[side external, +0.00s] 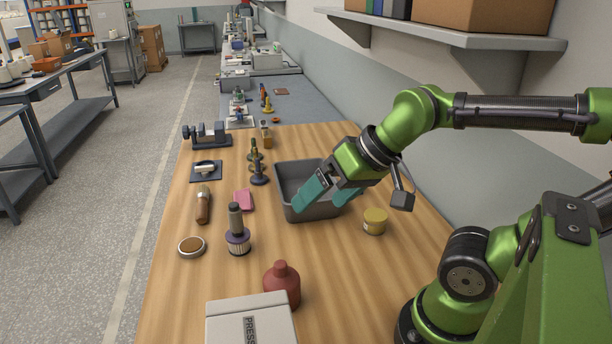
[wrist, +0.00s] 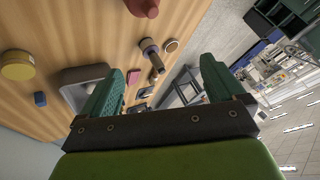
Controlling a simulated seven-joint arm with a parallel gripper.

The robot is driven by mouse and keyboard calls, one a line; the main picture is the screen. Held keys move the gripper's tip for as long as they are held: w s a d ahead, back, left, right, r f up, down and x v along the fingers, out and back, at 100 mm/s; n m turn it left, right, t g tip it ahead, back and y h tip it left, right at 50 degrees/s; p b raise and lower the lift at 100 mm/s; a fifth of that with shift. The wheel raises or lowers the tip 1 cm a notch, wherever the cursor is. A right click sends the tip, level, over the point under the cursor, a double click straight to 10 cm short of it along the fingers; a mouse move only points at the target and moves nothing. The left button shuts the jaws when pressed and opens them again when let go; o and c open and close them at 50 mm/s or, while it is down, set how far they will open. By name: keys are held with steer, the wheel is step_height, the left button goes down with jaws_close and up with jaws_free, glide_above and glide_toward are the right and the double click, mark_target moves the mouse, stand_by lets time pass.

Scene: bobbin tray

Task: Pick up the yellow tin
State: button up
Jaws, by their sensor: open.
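The yellow tin (side external: 375,221) is a short round tin standing on the wooden table to the right of the grey tray. It also shows at the left edge of the wrist view (wrist: 17,66). My gripper (side external: 329,196), with teal fingers, is at the grey tray (side external: 312,214), left of the tin in the side view. The fingers are spread apart with nothing visible between them. In the wrist view my gripper (wrist: 161,70) is tilted and the tin lies outside its fingers, to the left. The gripper hides part of the tray's inside.
A red bottle (side external: 282,287) and a white box (side external: 249,318) stand at the near end. A small blue block (wrist: 40,99) shows near the tin. Table before the tin is clear.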

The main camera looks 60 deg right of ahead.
steer(key=g+h, duration=0.2)
steer(key=g, duration=0.5)
glide_above(378, 215)
step_height(378, 215, down, 17)
steer(key=shift+s+a+r, duration=0.1)
steer(key=shift+a+r, duration=0.05)
steer(key=shift+r, duration=0.2)
steer(key=shift+f+n, duration=0.45)
steer(key=shift+n, duration=0.05)
step_height(378, 215, down, 7)
steer(key=shift+r, duration=0.2)
steer(key=c, duration=1.1)
